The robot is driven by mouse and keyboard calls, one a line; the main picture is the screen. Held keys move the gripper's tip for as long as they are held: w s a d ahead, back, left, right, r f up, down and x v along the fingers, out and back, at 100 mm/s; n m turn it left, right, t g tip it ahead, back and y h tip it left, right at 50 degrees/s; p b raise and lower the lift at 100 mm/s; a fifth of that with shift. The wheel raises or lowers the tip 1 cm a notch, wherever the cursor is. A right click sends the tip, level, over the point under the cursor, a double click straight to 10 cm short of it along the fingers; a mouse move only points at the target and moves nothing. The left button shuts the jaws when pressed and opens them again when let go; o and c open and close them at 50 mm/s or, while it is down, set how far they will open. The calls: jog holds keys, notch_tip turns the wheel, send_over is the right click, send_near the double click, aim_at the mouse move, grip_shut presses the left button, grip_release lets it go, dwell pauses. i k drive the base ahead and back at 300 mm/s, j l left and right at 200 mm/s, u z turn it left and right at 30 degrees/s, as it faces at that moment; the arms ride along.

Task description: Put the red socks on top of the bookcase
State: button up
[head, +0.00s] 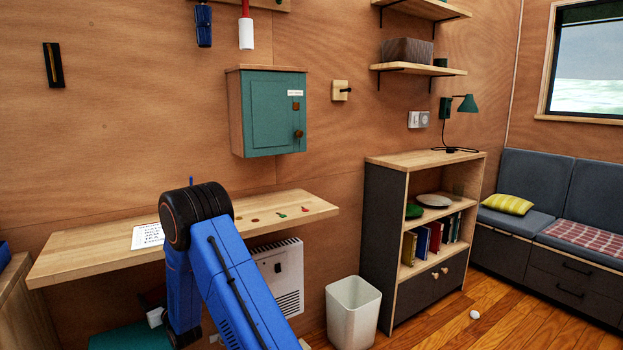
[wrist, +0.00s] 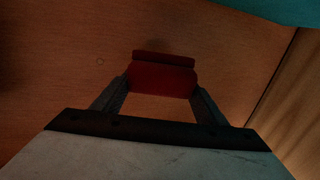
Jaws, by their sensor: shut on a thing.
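The red socks (wrist: 165,76) show as a dark red folded bundle in the wrist view. My gripper (wrist: 161,88) is shut on them, with one finger at each side of the bundle. The light is dim there, and a wooden surface lies behind the socks. The bookcase (head: 398,161) stands right of centre in the head view, with a pale wood top and dark sides. My blue arm bends down below the wall desk, far to the left of the bookcase. My gripper is not clearly visible in the head view.
A green lamp (head: 466,104) stands at the back of the bookcase top; the front and left are clear. Books (head: 422,243) and a plate (head: 433,200) sit on its shelves. The wall desk (head: 85,257) overhangs my lower arm.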

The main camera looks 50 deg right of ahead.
aim_at(428, 157)
jog(key=l+u, duration=0.15)
jog(key=l, duration=0.25)
jog(key=k+l+u, duration=0.2)
jog(key=l, duration=0.15)
jog(key=k+l+z, duration=0.5)
